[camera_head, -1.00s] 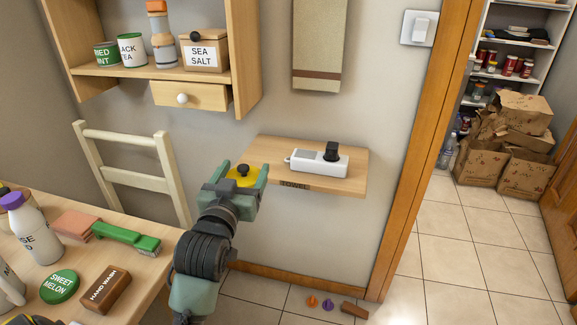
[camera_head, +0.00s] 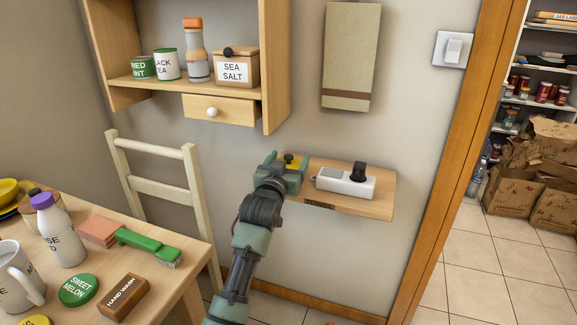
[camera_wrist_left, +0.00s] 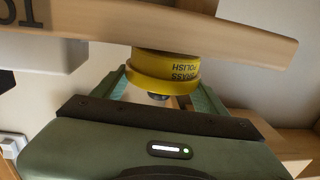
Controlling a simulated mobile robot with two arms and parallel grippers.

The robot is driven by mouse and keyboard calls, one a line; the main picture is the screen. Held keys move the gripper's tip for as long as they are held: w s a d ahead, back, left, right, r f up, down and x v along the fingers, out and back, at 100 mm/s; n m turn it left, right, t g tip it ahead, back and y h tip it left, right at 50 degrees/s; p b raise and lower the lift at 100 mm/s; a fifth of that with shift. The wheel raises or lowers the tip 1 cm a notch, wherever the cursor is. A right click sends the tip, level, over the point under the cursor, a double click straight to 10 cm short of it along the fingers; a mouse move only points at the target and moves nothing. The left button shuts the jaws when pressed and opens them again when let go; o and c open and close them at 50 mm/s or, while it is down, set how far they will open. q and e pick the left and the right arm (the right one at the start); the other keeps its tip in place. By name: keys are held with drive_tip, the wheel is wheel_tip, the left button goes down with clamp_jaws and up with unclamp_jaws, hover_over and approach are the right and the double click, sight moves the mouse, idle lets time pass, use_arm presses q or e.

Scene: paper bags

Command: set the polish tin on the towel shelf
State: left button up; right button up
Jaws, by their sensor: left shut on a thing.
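The yellow polish tin (camera_head: 291,159), with a dark knob, is between the fingers of my left gripper (camera_head: 287,168). The gripper is shut on it at the left end of the towel shelf (camera_head: 381,204), a small wooden wall board with a dark label on its front edge. In the left wrist view, the tin (camera_wrist_left: 165,68) shows upside-down lettering reading "BRASS POLISH", and the fingers (camera_wrist_left: 160,92) flank it. The shelf board (camera_wrist_left: 225,37) appears right against the tin there; I cannot tell whether they touch. My right gripper is not in view.
A towel (camera_head: 350,60) hangs above. A wall cabinet (camera_head: 275,70) is at upper left, a chair (camera_head: 155,180) below it. The shelf's right end is clear.

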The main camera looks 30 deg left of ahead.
use_arm(q)
drive_tip(key=shift+f, duration=0.4)
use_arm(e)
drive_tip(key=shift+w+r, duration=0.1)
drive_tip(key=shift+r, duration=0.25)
use_arm(q)
drive_tip(key=shift+f, duration=0.1)
drive_tip(key=o, duration=1.4)
drive_tip(key=shift+c, duration=0.2)
drive_tip(key=shift+s, duration=0.1)
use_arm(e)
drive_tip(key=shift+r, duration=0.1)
